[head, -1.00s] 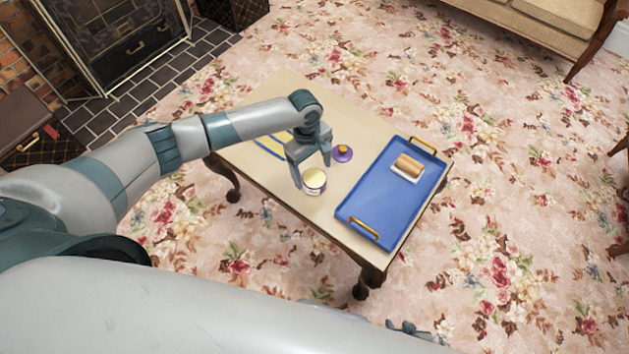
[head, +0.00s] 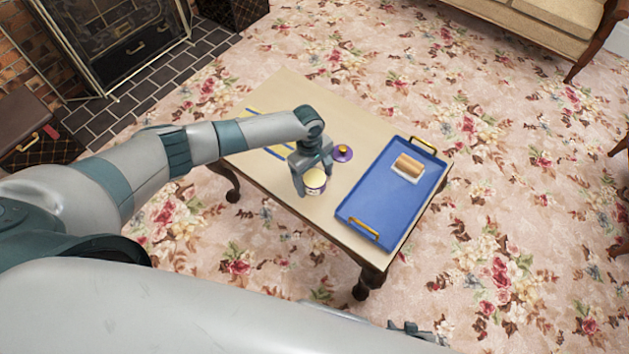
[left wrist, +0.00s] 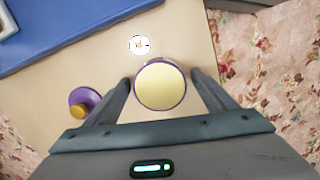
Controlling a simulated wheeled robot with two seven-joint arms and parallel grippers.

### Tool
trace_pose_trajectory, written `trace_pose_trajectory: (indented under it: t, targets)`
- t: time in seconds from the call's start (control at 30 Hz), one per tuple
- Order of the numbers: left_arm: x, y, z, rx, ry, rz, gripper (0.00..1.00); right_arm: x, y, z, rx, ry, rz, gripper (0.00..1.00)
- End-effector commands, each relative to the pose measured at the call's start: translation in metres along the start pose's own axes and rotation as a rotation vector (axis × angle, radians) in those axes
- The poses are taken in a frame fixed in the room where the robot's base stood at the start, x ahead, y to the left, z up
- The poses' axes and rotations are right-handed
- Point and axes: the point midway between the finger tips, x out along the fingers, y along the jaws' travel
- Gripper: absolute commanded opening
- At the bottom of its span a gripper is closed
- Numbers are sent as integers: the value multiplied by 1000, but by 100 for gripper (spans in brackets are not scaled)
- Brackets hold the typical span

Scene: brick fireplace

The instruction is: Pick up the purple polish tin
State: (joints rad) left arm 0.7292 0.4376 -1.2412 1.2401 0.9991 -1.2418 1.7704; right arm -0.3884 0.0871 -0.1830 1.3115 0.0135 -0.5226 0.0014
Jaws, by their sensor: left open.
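The purple polish tin (head: 316,182) stands upright on the low table, near its front edge. It is a short round tin with a purple rim and a cream-coloured top, also seen in the left wrist view (left wrist: 160,86). My left gripper (head: 313,184) is open, with one finger on each side of the tin. In the left wrist view its fingers (left wrist: 162,80) flank the tin, with small gaps visible. My right gripper (head: 416,331) shows only in part at the bottom edge, and its jaws cannot be made out.
A purple lid-like disc with an orange knob (head: 342,153) lies close behind the tin. A yellow-and-blue striped cloth (head: 262,140) lies behind my arm. A small white round patch (left wrist: 139,45) is unclear.

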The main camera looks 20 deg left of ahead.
Motion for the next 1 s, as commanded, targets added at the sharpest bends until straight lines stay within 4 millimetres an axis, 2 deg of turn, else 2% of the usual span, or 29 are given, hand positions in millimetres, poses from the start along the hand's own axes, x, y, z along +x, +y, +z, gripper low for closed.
trace_pose_trajectory:
  t: [0.37,0.57,1.0]
  targets:
    - [0,0,0,0,0,0,78,0,0,1,1,-2,0,34]
    - [0,0,0,0,0,0,30,0,-2,2,3,-5,-2,34]
    - [-7,0,1,0,-1,0,29,0,-4,2,5,-3,-4,34]
